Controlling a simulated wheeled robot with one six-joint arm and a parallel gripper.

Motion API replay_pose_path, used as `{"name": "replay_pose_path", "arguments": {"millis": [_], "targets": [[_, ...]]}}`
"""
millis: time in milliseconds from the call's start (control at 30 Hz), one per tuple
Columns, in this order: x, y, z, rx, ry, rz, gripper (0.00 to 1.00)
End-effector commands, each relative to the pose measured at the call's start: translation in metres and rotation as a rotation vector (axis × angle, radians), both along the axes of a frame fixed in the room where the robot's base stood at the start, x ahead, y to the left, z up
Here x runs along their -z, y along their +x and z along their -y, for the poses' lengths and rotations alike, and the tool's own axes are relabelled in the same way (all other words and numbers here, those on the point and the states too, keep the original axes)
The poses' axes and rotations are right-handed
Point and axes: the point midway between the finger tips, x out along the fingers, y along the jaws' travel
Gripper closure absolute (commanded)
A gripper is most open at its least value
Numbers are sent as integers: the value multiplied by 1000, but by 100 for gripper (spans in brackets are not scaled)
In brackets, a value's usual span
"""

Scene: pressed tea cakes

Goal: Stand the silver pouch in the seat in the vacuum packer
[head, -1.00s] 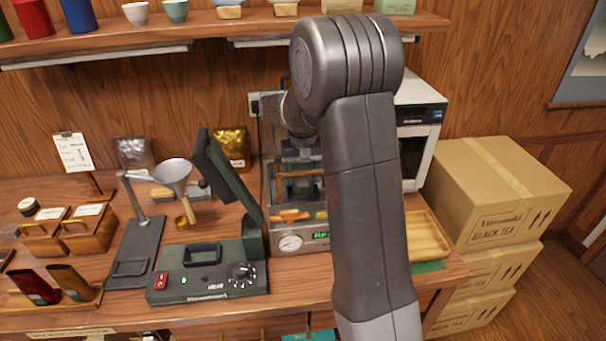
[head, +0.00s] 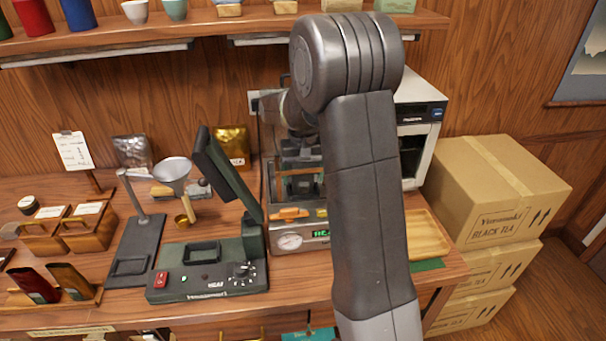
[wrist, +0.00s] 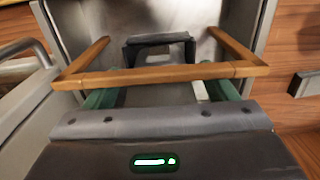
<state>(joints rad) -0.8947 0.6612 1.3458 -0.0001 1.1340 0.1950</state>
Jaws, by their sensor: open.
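A shiny silver pouch (head: 131,152) stands at the back left of the counter, against the wooden wall. The vacuum packer (head: 312,238) is a steel box with a round gauge and a green display, partly hidden behind my arm. My gripper (wrist: 160,94) is at the packer's chamber, its green fingers spread apart with no pouch visible between them. A wooden frame (wrist: 160,77) crosses the wrist view at the fingers. Beyond it is a dark slotted holder (wrist: 160,45), perhaps the seat, against the steel back; no pouch shows in it.
A green heat sealer (head: 205,272) with raised lid stands left of the packer. A funnel stand (head: 138,240) and a gold pouch (head: 231,143) are near. A wooden tray (head: 428,236) lies right. Cartons (head: 500,190) are stacked beyond the counter.

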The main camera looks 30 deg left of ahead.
Motion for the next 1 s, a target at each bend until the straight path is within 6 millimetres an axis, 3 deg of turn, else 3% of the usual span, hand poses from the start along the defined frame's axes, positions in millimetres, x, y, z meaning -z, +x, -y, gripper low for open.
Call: {"name": "replay_pose_path", "arguments": {"millis": [233,700,1000], "targets": [[-11,1,-1,0,3,2,21],[-110,0,-1,0,3,2,21],[-137,0,0,0,0,0,21]]}}
